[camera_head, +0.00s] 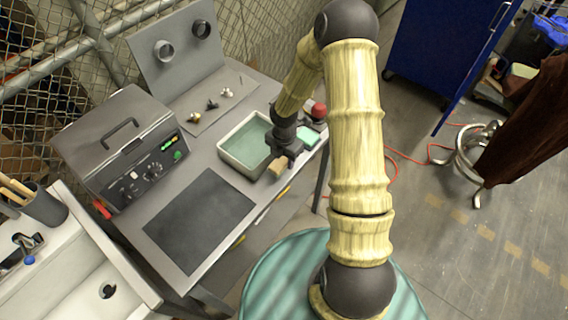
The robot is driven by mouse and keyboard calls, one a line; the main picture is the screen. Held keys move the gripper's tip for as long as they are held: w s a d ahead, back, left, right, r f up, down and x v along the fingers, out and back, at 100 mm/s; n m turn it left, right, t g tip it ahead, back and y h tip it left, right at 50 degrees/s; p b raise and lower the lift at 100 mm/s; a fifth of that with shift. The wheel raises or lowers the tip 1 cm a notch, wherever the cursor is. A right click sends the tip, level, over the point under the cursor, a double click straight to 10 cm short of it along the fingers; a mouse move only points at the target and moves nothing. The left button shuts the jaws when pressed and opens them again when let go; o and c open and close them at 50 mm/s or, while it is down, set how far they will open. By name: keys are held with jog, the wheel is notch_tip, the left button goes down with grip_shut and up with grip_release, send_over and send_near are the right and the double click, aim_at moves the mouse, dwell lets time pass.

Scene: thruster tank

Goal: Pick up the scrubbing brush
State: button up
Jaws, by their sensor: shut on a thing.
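The scrubbing brush looks like a small tan wooden block (277,167) at the front right corner of the water-filled tank. My gripper (281,157) is shut on it, reaching down from above. The dark jaws and wrist hide part of the block, and its bristles cannot be made out. I cannot tell whether the block touches the tank rim or the bench or is held just above them.
The white-rimmed tank (224,154) stands on a grey bench beside a grey control box (117,145). A black mat (190,221) lies in front. Small metal parts (212,104) lie behind. A green pad (308,138) and a red-topped item (319,110) are close right of my gripper.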

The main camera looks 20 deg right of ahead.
aim_at(284, 158)
notch_tip(284, 158, up, 7)
jog(key=shift+f, duration=0.2)
dwell(0.4)
